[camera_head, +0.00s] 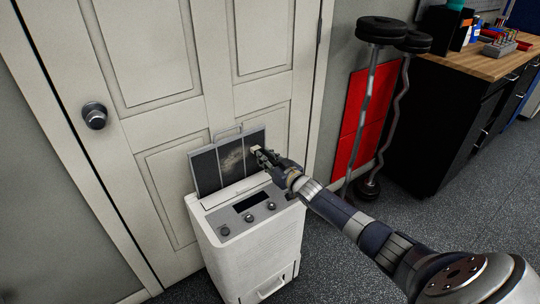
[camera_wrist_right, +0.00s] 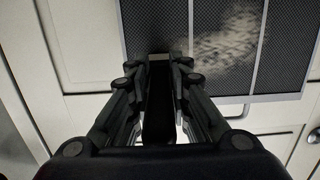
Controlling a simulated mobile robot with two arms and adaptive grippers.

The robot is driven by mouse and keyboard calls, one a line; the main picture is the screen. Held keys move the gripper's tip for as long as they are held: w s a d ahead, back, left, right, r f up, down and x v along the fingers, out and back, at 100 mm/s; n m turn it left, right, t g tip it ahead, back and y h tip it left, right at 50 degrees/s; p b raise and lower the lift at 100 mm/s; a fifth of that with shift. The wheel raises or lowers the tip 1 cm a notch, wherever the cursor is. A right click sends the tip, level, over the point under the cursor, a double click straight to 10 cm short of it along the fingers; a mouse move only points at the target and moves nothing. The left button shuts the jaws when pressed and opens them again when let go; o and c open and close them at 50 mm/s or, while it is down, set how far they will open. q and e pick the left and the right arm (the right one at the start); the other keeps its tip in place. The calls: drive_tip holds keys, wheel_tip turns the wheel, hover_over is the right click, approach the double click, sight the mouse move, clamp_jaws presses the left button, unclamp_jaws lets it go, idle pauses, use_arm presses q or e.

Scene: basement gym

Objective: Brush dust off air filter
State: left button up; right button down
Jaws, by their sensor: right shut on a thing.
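The air filter (camera_head: 207,172) is a dark mesh panel with a light frame and dividers. It stands upright on top of a white appliance (camera_head: 252,253) in front of the door. A pale patch of dust (camera_head: 232,156) lies on its mesh, and it also shows in the wrist view (camera_wrist_right: 225,38). My right gripper (camera_head: 263,155) is in front of the filter's right part. It is shut on a dark, narrow thing, apparently the brush (camera_wrist_right: 158,105), with a pale part (camera_head: 257,149) at its tip in the head view. I cannot tell if it touches the mesh. My left gripper is out of view.
The white door (camera_head: 160,90) with a dark knob (camera_head: 95,115) is right behind the appliance. To the right are a red panel (camera_head: 353,118), a leaning barbell (camera_head: 367,120) and a wood-topped workbench (camera_head: 480,64) with tools. Grey floor is clear at the lower right.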

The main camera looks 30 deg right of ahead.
drive_tip(key=a+p, duration=0.5)
drive_tip(key=a, duration=1.7)
drive_tip(key=shift+s+a+p, duration=0.15)
drive_tip(key=shift+s+p, duration=0.2)
drive_tip(key=shift+p, duration=0.05)
idle(1.1)
drive_tip(key=s+p, duration=0.6)
drive_tip(key=s, duration=0.3)
idle(0.4)
